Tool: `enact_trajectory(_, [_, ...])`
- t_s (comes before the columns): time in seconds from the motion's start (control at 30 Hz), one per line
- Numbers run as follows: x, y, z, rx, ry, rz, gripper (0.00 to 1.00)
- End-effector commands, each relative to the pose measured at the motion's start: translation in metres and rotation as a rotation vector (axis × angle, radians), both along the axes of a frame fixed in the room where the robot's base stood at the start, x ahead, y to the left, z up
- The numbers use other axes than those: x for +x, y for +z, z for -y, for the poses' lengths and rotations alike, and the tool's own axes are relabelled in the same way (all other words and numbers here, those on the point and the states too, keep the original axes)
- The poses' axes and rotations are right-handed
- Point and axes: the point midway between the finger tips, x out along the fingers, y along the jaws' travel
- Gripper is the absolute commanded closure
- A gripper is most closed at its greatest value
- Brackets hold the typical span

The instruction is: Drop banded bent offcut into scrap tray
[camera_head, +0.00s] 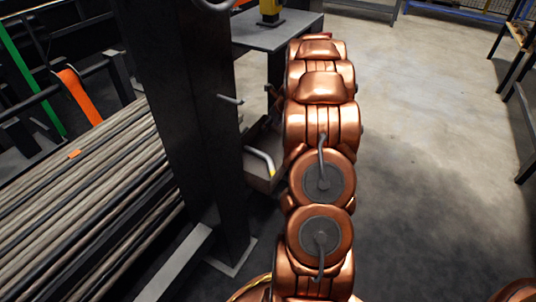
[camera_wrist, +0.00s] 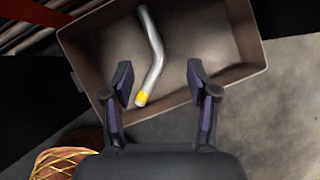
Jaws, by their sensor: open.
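My gripper (camera_wrist: 158,78) is open over the tray, one finger on each side of the banded end, with clear gaps to both. Its height above the pipe is hard to tell. In the head view the offcut (camera_head: 259,157) and part of the tray (camera_head: 262,181) show beside the dark post; my arm hides the gripper.
A dark upright post (camera_head: 195,120) stands just left of the tray. A rack of long bars (camera_head: 85,190) fills the left side. A grey table (camera_head: 275,35) stands behind. The concrete floor (camera_head: 430,130) on the right is clear.

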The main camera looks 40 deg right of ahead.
Motion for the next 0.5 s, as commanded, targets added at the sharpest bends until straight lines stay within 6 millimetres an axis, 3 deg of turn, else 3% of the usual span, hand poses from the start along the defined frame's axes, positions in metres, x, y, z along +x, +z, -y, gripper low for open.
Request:
enact_trajectory(0.3, [-0.026,0.045,-0.002,0.0,-0.001,0.001,0.41])
enact_trajectory(0.5, [-0.035,0.059,-0.003,0.001,-0.002,-0.001,0.41])
